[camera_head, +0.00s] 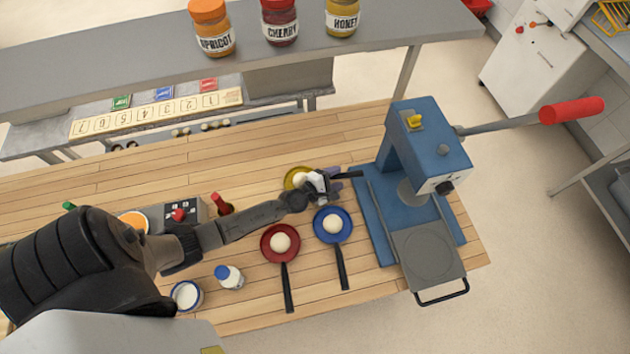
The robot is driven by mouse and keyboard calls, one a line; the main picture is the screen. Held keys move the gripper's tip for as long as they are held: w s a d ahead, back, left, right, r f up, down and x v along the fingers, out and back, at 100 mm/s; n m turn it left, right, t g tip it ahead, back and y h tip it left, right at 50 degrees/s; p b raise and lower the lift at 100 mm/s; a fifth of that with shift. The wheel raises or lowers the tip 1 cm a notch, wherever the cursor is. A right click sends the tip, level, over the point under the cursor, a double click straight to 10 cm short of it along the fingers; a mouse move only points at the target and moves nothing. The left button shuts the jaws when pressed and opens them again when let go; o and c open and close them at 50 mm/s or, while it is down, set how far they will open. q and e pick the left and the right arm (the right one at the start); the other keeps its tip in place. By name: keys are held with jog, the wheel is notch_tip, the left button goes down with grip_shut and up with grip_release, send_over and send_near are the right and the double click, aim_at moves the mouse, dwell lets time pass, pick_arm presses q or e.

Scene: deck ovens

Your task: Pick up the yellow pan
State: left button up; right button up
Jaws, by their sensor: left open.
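The yellow pan (290,180) lies on the wooden table, with a white ball (299,179) in it and its black handle (349,175) pointing right. My left gripper (328,185) is open over the right side of the pan, by the start of the handle. The gripper hides part of the pan's rim, and I cannot tell whether the fingers touch it. My right gripper is not in view.
A blue pan (345,218) and a red pan (268,247), each holding a white ball, lie close in front. A blue press (424,150) with a red-tipped lever (571,110) stands at right. Jars (281,22) stand on the shelf (130,60) behind.

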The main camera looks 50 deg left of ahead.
pick_arm(q)
jog(key=shift+w+f, duration=0.2)
jog(key=shift+w, duration=0.45)
grip_shut()
